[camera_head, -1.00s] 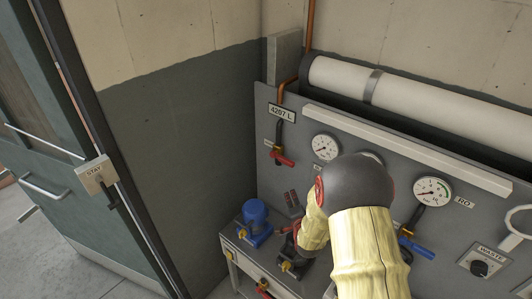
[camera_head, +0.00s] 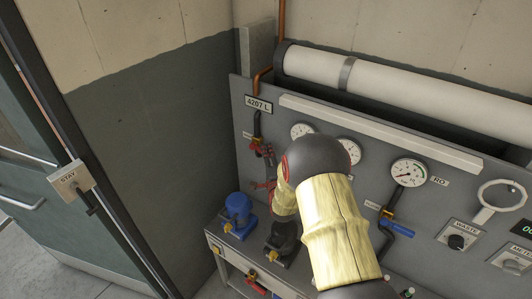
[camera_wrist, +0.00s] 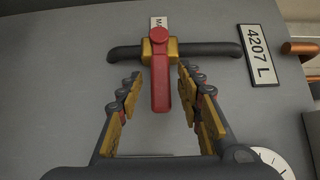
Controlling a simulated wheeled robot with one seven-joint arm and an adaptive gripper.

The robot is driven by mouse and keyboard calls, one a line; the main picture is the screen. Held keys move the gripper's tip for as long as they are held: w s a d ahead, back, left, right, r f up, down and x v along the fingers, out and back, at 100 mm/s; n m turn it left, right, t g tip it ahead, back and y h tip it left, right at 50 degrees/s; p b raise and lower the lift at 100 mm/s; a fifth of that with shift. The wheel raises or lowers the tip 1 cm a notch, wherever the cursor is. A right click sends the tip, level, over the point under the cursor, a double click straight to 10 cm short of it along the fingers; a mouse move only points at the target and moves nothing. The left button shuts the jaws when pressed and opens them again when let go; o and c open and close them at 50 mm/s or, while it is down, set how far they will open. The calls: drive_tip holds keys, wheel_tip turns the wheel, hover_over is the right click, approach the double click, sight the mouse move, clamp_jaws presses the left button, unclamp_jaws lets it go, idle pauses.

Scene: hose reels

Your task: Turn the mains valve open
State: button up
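The mains valve has a red lever (camera_wrist: 160,84) on a brass body (camera_wrist: 158,48), set in a dark pipe (camera_wrist: 208,49). In the wrist view the lever points down the picture, crosswise to the pipe. A partly hidden label starting with "M" (camera_wrist: 157,22) is behind the valve. My gripper (camera_wrist: 157,88) is open, with one finger on each side of the lever and visible gaps between. In the head view my gripper (camera_head: 264,168) is at the panel's left, below the "4207 L" plate (camera_head: 258,104), and largely covers the valve.
Several gauges (camera_head: 409,172) and a blue-handled valve (camera_head: 398,228) are on the grey panel to the right. A blue pump (camera_head: 238,212) stands on the bench below. A white tank (camera_head: 420,98) lies above. A door (camera_head: 25,180) is at left.

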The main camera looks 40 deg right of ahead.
drive_tip(key=shift+w+d, duration=0.25)
drive_tip(key=shift+w, duration=0.25)
clamp_jaws()
idle(0.7)
